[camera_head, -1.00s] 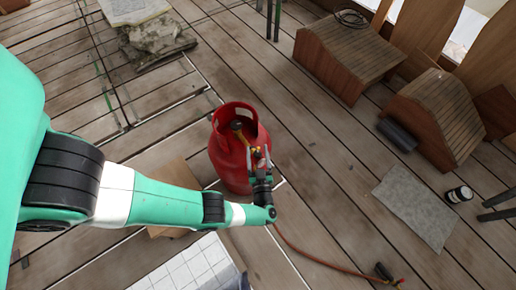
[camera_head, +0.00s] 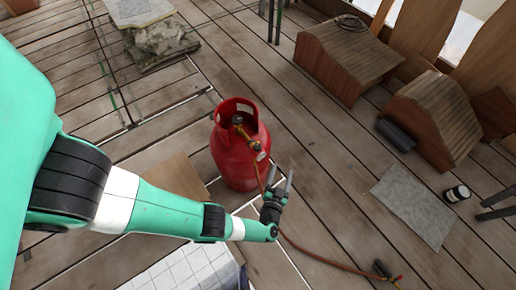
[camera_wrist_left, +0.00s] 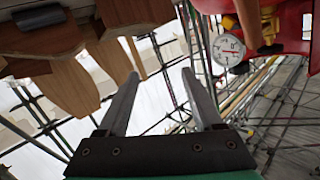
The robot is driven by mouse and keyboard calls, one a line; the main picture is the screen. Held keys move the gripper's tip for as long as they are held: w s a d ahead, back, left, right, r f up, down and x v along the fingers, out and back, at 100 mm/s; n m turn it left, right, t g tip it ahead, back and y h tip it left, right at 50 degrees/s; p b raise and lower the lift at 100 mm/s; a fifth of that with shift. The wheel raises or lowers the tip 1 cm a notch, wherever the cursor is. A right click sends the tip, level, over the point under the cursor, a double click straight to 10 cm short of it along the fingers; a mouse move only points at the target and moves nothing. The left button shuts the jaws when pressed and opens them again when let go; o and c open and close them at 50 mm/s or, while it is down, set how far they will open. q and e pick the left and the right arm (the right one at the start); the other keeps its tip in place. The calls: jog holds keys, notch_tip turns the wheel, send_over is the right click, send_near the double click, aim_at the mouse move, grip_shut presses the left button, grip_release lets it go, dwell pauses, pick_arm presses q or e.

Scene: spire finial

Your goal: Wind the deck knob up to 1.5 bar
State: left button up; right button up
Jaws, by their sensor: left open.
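A red gas cylinder (camera_head: 236,160) stands upright on the plank deck, with a brass valve and regulator (camera_head: 255,146) inside and beside its collar. In the left wrist view, a round white gauge (camera_wrist_left: 229,49) shows in front of the red cylinder (camera_wrist_left: 290,28); its reading is too small to tell. A dark round part (camera_wrist_left: 271,48) sits beside the gauge; I cannot tell whether it is the knob. My left gripper (camera_head: 280,178) is open and empty, to the right of and apart from the regulator. Its two fingers (camera_wrist_left: 160,76) show nothing between them. My right gripper is out of view.
An orange hose (camera_head: 325,262) runs along the deck to a torch (camera_head: 383,270). White tiles (camera_head: 190,268) and a brown board (camera_head: 178,178) lie near my left arm. A grey mat (camera_head: 412,205), a can (camera_head: 457,194) and shingled wooden boxes (camera_head: 345,55) are at the right.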

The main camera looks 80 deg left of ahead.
pick_arm(q)
jog(key=w+d+f+m+t+h+p, duration=0.2)
jog(key=w+d+m+h, duration=0.2)
jog(key=d+m+h, duration=0.3)
jog(key=w+d+f+m+t+h+p, duration=0.1)
jog(key=w+d+f+m+h, duration=0.1)
jog(key=w+d+m+h, duration=0.45)
jog(key=m+g+p, duration=0.9)
jog(key=g+p, duration=0.2)
jog(key=p, duration=1.3)
send_near(257, 146)
jog(key=f+b, duration=0.4)
jog(key=b, duration=0.2)
jog(key=f+b, duration=0.4)
jog(key=b, duration=0.2)
jog(key=shift+w+f, duration=0.2)
jog(key=shift+f, duration=0.1)
